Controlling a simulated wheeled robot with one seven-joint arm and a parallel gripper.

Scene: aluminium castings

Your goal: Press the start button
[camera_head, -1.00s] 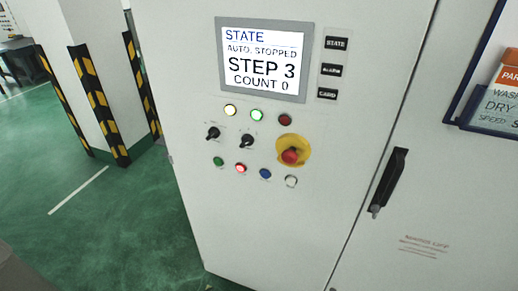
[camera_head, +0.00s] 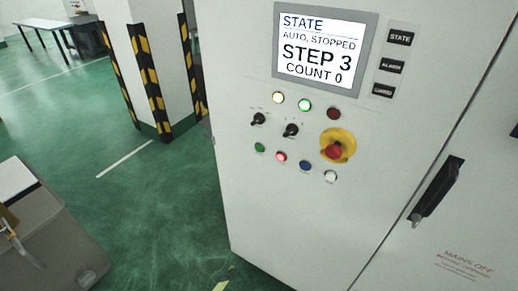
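The control cabinet (camera_head: 250,215) fills the right of the view, tilted in the picture. Its button row holds a green button (camera_head: 259,147), a lit red button (camera_head: 281,156), a blue button (camera_head: 305,166) and a white button (camera_head: 331,176). The labels by the buttons are too small to read, so I cannot tell from them which is start. The screen (camera_head: 320,48) reads "STATE, AUTO, STOPPED, STEP 3, COUNT 0". My gripper is not in view.
Above the buttons are two black selector knobs (camera_head: 291,130), a red mushroom button (camera_head: 334,150) on yellow, and indicator lamps (camera_head: 305,105). A black handle (camera_head: 436,192) projects at right. A striped pillar (camera_head: 150,85) stands left. A grey-brown box-like object (camera_head: 55,250) sits lower left.

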